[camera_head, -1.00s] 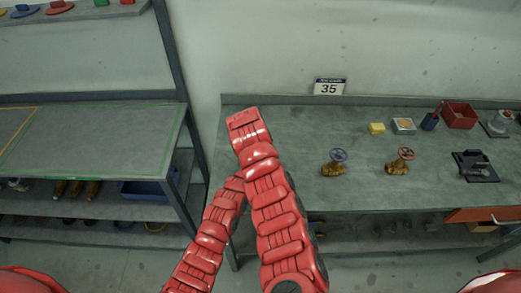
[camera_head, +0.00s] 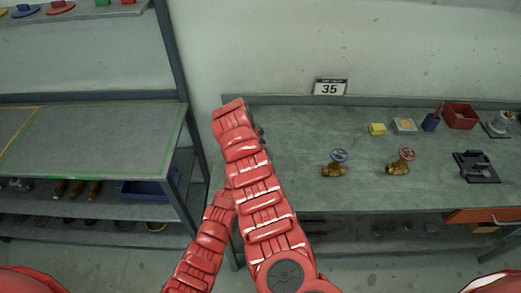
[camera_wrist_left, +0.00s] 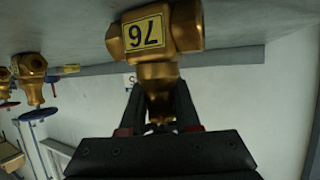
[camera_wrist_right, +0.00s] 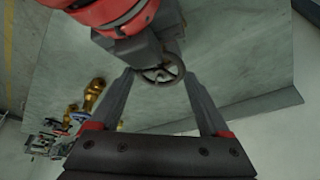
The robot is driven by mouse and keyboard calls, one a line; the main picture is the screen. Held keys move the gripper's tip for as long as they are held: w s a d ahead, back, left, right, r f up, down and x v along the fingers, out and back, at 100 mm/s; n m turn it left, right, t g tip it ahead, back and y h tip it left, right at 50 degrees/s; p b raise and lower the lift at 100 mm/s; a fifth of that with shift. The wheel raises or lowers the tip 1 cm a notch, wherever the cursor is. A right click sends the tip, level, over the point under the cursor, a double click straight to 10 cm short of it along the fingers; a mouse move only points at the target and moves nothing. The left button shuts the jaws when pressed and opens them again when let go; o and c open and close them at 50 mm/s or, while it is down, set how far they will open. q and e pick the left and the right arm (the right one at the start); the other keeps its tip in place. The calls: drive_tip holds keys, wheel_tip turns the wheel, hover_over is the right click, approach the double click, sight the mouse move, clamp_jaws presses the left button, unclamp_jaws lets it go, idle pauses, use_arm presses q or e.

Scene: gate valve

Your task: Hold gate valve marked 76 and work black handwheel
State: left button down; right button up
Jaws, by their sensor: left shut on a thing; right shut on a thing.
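The brass gate valve marked 76 (camera_wrist_left: 185,28) fills the top of the left wrist view, its yellow label upside down there. My left gripper (camera_wrist_left: 160,92) is shut on the narrower brass part below the label. The black handwheel (camera_wrist_right: 163,70) shows in the right wrist view, between the fingertips of my right gripper (camera_wrist_right: 158,77). That gripper is closed across the wheel's rim. In the head view my red arms hide both grippers, the held valve and its handwheel.
On the grey bench (camera_head: 290,190) stand a brass valve with a blue wheel (camera_head: 335,168) and one with a red wheel (camera_head: 401,164). A shelf rack (camera_head: 100,140) stands left.

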drive_tip(key=o, duration=1.2)
drive_tip(key=v, duration=1.2)
